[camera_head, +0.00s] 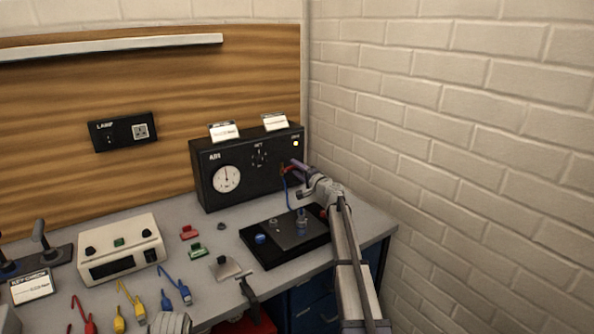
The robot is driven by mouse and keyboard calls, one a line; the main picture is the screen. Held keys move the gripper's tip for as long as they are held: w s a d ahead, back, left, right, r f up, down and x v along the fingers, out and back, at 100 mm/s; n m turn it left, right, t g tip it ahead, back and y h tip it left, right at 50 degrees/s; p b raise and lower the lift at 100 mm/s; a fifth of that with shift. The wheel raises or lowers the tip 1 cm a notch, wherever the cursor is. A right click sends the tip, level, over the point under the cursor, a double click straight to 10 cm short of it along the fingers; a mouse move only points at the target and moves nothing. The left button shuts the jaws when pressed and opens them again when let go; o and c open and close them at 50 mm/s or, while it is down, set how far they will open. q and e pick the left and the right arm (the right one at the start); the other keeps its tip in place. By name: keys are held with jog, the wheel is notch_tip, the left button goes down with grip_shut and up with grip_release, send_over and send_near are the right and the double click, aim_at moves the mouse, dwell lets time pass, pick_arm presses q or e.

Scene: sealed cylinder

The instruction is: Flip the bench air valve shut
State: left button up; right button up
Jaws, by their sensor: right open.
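The black bench air panel (250,181) stands at the back right of the bench, with a round white dial (227,178) on its face. A small red part (284,170), which looks like the valve lever, shows at the panel's right side; its exact angle is too small to tell. A blue hose (286,194) hangs below it. My right gripper (297,168) is open, right by the red part and in front of the panel's right end. I cannot tell whether they touch.
A cream instrument box (120,250), coloured leads (165,300) and small red and green clips (195,251) lie to the left. A brick wall (450,150) closes off the right.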

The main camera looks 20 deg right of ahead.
grip_shut()
dwell(0.3)
jog(key=shift+f+m+b, duration=0.4)
jog(key=shift+m, duration=0.6)
grip_release()
jog(key=shift+s, duration=0.1)
jog(key=s+d, duration=0.1)
jog(key=s, duration=0.6)
jog(key=shift+s+d, duration=0.15)
jog(key=shift+s, duration=0.1)
